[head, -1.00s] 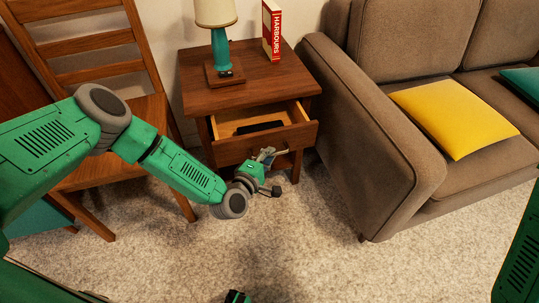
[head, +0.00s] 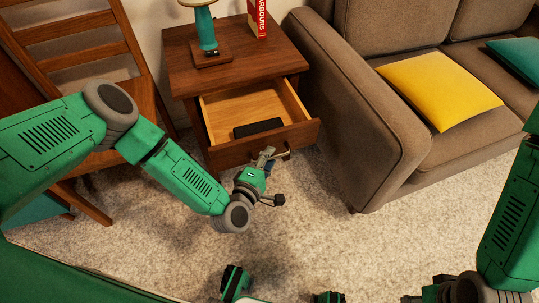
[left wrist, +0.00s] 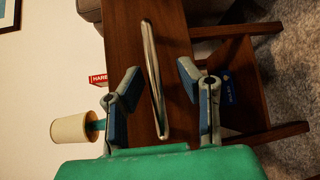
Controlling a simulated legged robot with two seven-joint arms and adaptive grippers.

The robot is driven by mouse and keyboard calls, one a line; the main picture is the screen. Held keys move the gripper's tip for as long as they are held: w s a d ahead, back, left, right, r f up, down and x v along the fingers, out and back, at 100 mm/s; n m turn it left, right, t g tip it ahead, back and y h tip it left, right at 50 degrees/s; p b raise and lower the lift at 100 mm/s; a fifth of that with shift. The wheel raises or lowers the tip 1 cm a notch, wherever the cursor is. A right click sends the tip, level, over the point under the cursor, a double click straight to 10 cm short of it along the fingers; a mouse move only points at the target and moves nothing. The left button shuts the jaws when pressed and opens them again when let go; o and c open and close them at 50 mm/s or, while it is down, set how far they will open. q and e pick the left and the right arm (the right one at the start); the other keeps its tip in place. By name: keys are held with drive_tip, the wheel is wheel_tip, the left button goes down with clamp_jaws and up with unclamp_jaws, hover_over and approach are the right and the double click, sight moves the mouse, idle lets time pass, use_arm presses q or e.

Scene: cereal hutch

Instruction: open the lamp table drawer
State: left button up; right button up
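The lamp table (head: 240,60) is dark wood and stands against the wall, left of the sofa. Its drawer (head: 264,145) is pulled well out, and its pale inside shows with a black flat object (head: 257,128) in it. My left gripper (head: 277,160) is at the drawer front, near the handle. In the left wrist view the long metal handle (left wrist: 154,80) lies between the two spread fingers of my left gripper (left wrist: 158,68), with gaps visible on both sides. My right arm shows at the right edge, but I cannot see its gripper.
A lamp (head: 206,32) and a red book (head: 257,17) stand on the table. A wooden chair (head: 75,45) is at the left. The sofa (head: 365,110) with a yellow cushion (head: 440,88) is close on the right.

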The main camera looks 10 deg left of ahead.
use_arm(q)
drive_tip(key=shift+r, duration=0.15)
drive_tip(key=shift+s, duration=0.15)
drive_tip(key=v, duration=1.1)
drive_tip(key=shift+s, duration=0.35)
